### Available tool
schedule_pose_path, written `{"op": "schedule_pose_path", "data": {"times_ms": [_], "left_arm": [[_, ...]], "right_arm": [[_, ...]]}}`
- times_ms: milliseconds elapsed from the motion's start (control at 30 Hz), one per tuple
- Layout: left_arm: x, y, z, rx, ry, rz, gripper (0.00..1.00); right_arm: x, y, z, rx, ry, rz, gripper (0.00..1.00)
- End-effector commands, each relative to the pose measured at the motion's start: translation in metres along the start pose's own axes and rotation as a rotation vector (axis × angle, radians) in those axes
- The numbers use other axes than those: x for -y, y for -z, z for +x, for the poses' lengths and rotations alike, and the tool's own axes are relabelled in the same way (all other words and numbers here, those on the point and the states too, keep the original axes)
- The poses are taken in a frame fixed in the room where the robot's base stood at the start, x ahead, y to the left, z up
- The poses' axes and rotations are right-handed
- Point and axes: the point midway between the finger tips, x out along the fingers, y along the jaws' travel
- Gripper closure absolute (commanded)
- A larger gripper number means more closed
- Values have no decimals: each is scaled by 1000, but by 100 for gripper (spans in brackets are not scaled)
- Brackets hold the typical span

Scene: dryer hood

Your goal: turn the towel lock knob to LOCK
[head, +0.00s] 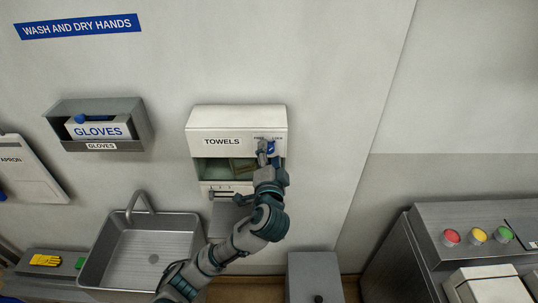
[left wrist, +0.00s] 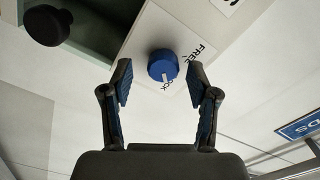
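The towel lock knob is a small blue round knob (left wrist: 163,65) on the white towel dispenser (head: 205,121), near the labels FREE and LOCK. It has a white mark on its face; I cannot tell for sure which label this mark points to. In the head view, the knob (head: 270,147) is partly hidden by my left gripper (head: 266,154), which is at the dispenser's front right. In the left wrist view, my left gripper (left wrist: 160,70) is open, one finger on each side of the knob, with gaps visible. My right gripper is out of view.
A dark round knob (left wrist: 47,25) sits close by in the left wrist view. Below the dispenser's opening is a slider (head: 222,194). A glove box (head: 101,130) and sink (head: 150,258) stand to the left. A panel with coloured buttons (head: 478,235) stands to the right.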

Motion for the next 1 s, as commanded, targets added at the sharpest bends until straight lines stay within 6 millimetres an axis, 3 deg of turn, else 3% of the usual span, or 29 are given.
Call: {"op": "schedule_pose_path", "data": {"times_ms": [267, 700, 1000], "left_arm": [[0, 1, -10, -3, 0, -1, 40], [-2, 2, -99, -3, -2, -2, 40], [-2, 1, -118, 2, -1, 1, 40]], "right_arm": [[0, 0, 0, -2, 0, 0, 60], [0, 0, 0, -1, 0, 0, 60], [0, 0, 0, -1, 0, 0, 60]]}}
